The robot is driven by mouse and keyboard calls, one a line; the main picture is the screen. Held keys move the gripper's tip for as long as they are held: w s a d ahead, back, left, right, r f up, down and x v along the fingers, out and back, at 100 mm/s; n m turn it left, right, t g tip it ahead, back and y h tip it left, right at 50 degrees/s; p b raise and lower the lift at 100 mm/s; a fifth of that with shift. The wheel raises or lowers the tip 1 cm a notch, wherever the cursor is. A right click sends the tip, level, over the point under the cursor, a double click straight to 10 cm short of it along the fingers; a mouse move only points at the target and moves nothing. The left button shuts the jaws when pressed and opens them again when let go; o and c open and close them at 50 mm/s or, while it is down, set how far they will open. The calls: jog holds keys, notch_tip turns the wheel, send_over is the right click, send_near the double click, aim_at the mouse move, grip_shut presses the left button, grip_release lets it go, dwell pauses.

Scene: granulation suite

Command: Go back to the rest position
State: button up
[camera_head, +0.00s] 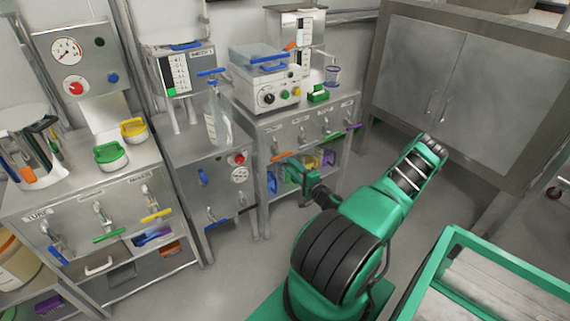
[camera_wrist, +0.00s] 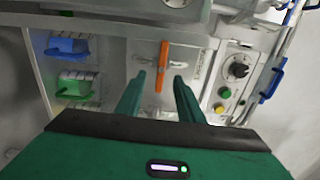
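My gripper (camera_head: 284,170) is in front of the middle cabinet, close to the orange handle (camera_head: 283,156) on its front. In the wrist view my gripper (camera_wrist: 159,76) has its two green fingers spread apart with nothing held. The orange handle (camera_wrist: 163,60) shows upright in that view, between and just beyond the fingertips. I cannot tell whether a finger touches it. My green and black arm is bent, with its elbow up to the right of the gripper.
A shelf with coloured items lies below. A green-framed cart (camera_head: 447,250) stands at lower right. Grey floor is clear left of my base.

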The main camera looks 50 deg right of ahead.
jog(key=shift+v, duration=0.95)
